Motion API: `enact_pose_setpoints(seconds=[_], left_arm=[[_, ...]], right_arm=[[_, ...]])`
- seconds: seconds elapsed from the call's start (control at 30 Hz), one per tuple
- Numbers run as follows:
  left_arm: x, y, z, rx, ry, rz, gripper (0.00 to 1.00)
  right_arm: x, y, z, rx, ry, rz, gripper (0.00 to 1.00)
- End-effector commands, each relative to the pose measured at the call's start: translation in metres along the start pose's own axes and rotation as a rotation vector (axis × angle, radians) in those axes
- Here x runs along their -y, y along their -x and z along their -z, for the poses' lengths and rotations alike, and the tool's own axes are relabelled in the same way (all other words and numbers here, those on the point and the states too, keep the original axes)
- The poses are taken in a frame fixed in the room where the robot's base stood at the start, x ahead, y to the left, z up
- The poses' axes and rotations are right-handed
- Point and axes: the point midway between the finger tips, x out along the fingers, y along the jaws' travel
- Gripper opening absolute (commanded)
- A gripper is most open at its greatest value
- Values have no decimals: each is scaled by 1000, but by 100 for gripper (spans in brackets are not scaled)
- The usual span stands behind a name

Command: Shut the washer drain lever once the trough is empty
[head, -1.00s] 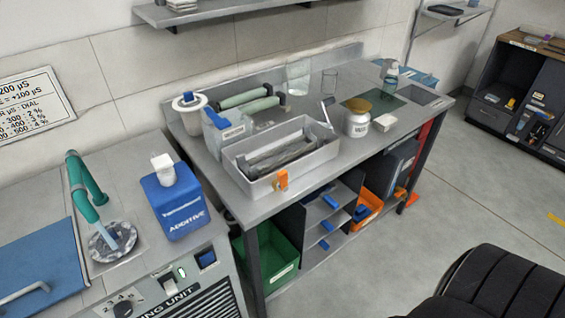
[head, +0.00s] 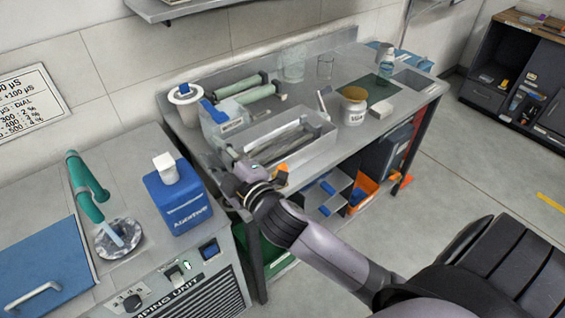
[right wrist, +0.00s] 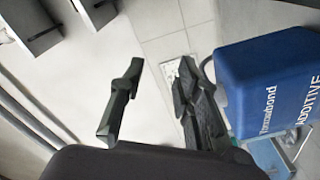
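The grey washer trough (head: 322,156) stands on the steel bench, with dark roller bars lying in it. I cannot tell whether liquid is left inside. The orange drain lever (head: 281,169) shows at its near front corner, partly hidden behind my right arm. My right gripper (head: 228,160) is in front of the trough's left end, left of the lever. In the right wrist view my right gripper (right wrist: 157,92) has its two fingers spread with nothing between them. The lever and trough do not show there. My left gripper is not in view.
A blue additive can (head: 178,204) with a white cap stands left of my right gripper; it also shows in the right wrist view (right wrist: 268,85). A white jar (head: 353,108) stands right of the trough.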

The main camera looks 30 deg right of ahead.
Motion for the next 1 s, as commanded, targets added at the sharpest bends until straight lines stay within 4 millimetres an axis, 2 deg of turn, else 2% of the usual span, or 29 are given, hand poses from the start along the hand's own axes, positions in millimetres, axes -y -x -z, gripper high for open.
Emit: enact_pose_setpoints(seconds=[0.03,0.1,0.17,0.2,0.3,0.4,0.47,0.57,0.67,0.7,0.77,0.83,0.87,0.9,1.0], left_arm=[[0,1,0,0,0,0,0],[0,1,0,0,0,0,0],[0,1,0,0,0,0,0],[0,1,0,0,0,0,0],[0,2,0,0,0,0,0],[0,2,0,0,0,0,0],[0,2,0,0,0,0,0],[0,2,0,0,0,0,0],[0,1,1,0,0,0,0],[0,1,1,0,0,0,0],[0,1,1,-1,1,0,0],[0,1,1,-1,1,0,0],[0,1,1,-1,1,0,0],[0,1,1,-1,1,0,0],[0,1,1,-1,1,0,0]], right_arm=[[-28,-12,39,-147,139,-89,30],[-52,-16,89,-341,332,-199,30],[-63,-14,128,-499,502,-284,30],[-65,-10,151,-602,618,-336,30],[-56,5,195,-853,912,-443,30],[-33,19,214,-1097,1211,-513,30],[-16,25,212,-1238,1391,-532,30],[9,28,188,-1474,1687,-517,30],[22,25,141,-1705,1965,-430,30],[21,22,117,-1794,2068,-370,30],[13,17,78,-1925,2207,-251,30],[-7,13,31,-2068,2334,-72,30],[-18,13,12,2064,-2310,-14,30],[-34,13,-12,2027,-2237,-120,30],[-76,18,-58,1964,-2084,-346,30]])
